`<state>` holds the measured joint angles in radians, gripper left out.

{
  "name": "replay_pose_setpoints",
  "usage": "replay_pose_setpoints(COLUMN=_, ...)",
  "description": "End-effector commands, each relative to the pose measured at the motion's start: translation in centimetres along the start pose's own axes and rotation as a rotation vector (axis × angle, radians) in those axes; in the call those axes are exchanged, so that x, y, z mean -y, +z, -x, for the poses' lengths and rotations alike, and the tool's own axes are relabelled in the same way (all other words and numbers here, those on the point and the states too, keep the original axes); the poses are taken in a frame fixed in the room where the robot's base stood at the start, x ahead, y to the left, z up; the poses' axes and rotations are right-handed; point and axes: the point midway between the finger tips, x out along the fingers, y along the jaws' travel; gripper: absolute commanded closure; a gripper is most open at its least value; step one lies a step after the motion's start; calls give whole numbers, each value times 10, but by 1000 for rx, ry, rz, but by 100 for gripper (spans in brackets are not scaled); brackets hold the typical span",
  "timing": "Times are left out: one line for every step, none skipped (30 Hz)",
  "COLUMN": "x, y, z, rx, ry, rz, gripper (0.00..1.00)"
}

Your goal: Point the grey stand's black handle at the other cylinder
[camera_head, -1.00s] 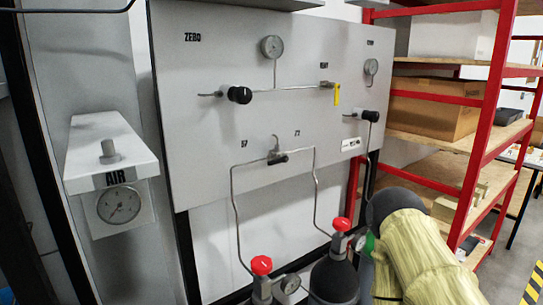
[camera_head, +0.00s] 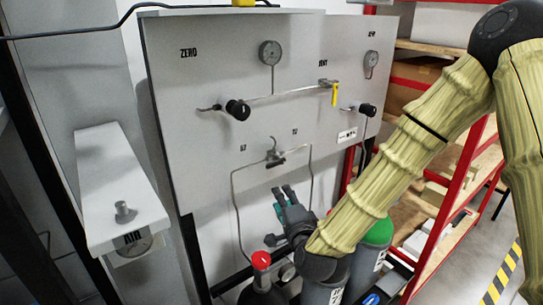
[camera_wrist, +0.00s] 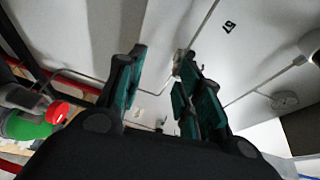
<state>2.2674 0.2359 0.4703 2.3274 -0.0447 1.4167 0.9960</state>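The grey stand (camera_head: 215,110) is an upright panel with gauges, knobs and pipes. Its small valve with the black handle (camera_head: 275,158) sits low in the middle, where two bent pipes meet. Which way the handle points is too small to tell. My gripper (camera_head: 282,191) is open and empty, just below the valve, fingers pointing up at it. In the wrist view, its teal fingers (camera_wrist: 160,58) are apart, and a fitting on the pipe (camera_wrist: 178,62) shows near the right fingertip.
The AIR box (camera_head: 122,190) juts out at the left. Red shelving (camera_head: 455,215) with boxes stands at the right. Black knobs (camera_head: 238,110) project from the panel above the valve.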

Motion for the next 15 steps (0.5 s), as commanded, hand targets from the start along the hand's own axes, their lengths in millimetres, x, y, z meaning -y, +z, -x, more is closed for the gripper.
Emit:
replay_pose_setpoints(x=21, y=-1, z=-2, rx=-7, ry=-32, rz=-27, gripper=64)
replay_pose_setpoints(x=29, y=-1, z=-3, rx=-9, ry=-47, rz=-40, gripper=64)
replay_pose_setpoints(x=37, y=-1, z=-4, rx=-12, ry=-62, rz=-55, gripper=64)
replay_pose_setpoints(x=42, y=0, z=-4, rx=-13, ry=-72, rz=-64, gripper=64)
replay_pose_setpoints(x=45, y=0, z=-5, rx=-14, ry=-78, rz=-69, gripper=64)
replay_pose_setpoints(x=48, y=0, z=-7, rx=-14, ry=-84, rz=-74, gripper=64)
replay_pose_setpoints(x=49, y=0, z=-9, rx=-15, ry=-85, rz=-75, gripper=64)
replay_pose_setpoints(x=50, y=0, z=-11, rx=-15, ry=-86, rz=-76, gripper=64)
replay_pose_setpoints(x=50, y=0, z=-15, rx=-14, ry=-86, rz=-76, gripper=64)
replay_pose_setpoints(x=50, y=0, z=-18, rx=-14, ry=-85, rz=-75, gripper=64)
replay_pose_setpoints(x=50, y=0, z=-21, rx=-14, ry=-84, rz=-75, gripper=64)
replay_pose_setpoints(x=52, y=0, z=-27, rx=-14, ry=-84, rz=-75, gripper=64)
replay_pose_setpoints(x=52, y=0, z=-32, rx=-14, ry=-85, rz=-75, gripper=64)
replay_pose_setpoints(x=53, y=-1, z=-36, rx=-14, ry=-85, rz=-74, gripper=64)
replay_pose_setpoints(x=54, y=-1, z=-43, rx=-14, ry=-85, rz=-73, gripper=64)
